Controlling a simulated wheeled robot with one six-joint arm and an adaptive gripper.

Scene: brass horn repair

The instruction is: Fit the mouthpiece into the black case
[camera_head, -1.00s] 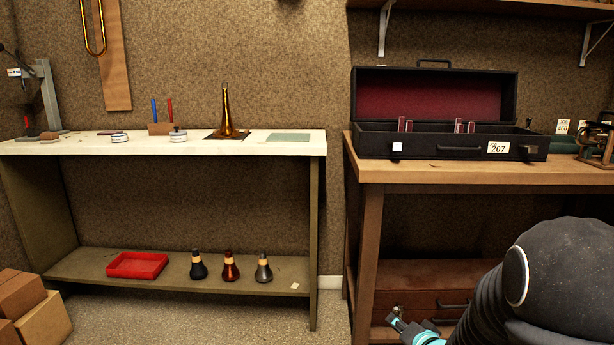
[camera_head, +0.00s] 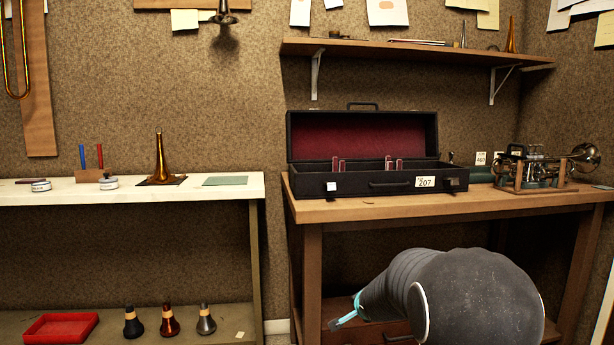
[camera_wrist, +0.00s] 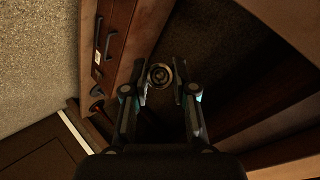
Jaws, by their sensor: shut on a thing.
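The black case (camera_head: 350,185) stands open on the wooden bench at the right. Its lid is raised against the wall with a dark red lining, and several reddish dividers show above its front wall, which bears a tag 207. The case floor is hidden. My gripper (camera_head: 338,322) is low in front of the bench, below its top and below the case. In the wrist view, the round metal mouthpiece (camera_wrist: 159,75) sits between the two fingers, seen end-on; the gripper is shut on it. In the head view the mouthpiece is too small to make out clearly.
The wooden bench (camera_head: 350,210) has drawers underneath, close to my gripper. A brass horn in a wooden stand (camera_head: 535,172) is right of the case. A shelf (camera_head: 400,50) hangs above. A white-topped bench (camera_head: 225,190) stands left, with a red tray (camera_head: 62,327) below.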

